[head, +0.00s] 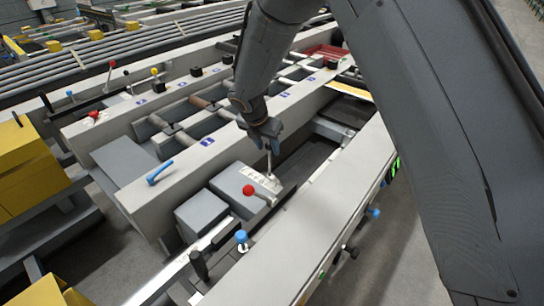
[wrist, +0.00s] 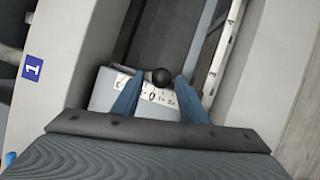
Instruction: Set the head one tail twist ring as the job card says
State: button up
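A lever with a dark ball knob (wrist: 161,77) stands up from a grey housing (wrist: 102,90). The housing bears a white marked scale plate (wrist: 150,96), on which a 0 shows in the wrist view. In the head view the scale plate (head: 258,178) lies on top of the grey housing (head: 232,184), and the lever's thin rod rises from it to my gripper (head: 266,134). My gripper (wrist: 158,88) has its two blue fingers apart, one on each side of the knob, with a gap showing on both sides. The lever's foot is hidden in the wrist view.
A blue label 1 (wrist: 32,68) marks the rail beside the housing. A red-knobbed lever (head: 249,190) stands close in front of the scale, and a blue knob (head: 241,237) nearer. Metal rails run along both sides. A red tray (head: 326,52) lies farther back.

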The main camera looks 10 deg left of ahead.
jog(key=p, duration=0.1)
send_over(270, 172)
jog(key=w, duration=0.2)
notch_tip(270, 172, down, 6)
jog(key=shift+d+f, duration=0.1)
grip_shut()
